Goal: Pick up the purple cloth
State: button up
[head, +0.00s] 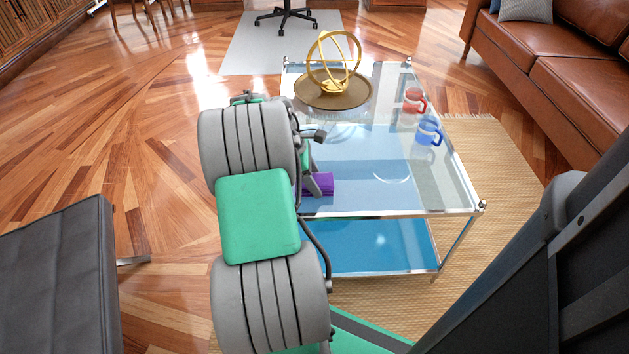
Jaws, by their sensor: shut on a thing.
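The purple cloth (321,184) shows at the near left part of the glass coffee table (385,207). Its left part is hidden behind my arm. My gripper (318,182) is at the cloth and shut on it, with a finger in front of the purple fabric. Most of the gripper is hidden behind my grey and green arm links. I cannot tell whether the cloth is lifted off the glass.
A red mug (414,100) and a blue mug (428,131) stand on the table's right side. A gold ring ornament (333,75) stands on a round brown tray (308,101) at the back. A brown leather sofa (565,75) is at right, a dark seat (60,270) at left.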

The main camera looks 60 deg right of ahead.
aim_at(320, 179)
jog(key=shift+b, duration=0.6)
notch_tip(320, 179, up, 4)
jog(key=p, duration=0.3)
jog(key=s+a+r+p, duration=0.6)
jog(key=a+r, duration=0.3)
jog(key=a, duration=0.3)
jog(key=shift+s+a+r+p, duration=0.2)
jog(key=shift+a+r+p, duration=0.05)
jog(key=shift+p, duration=0.1)
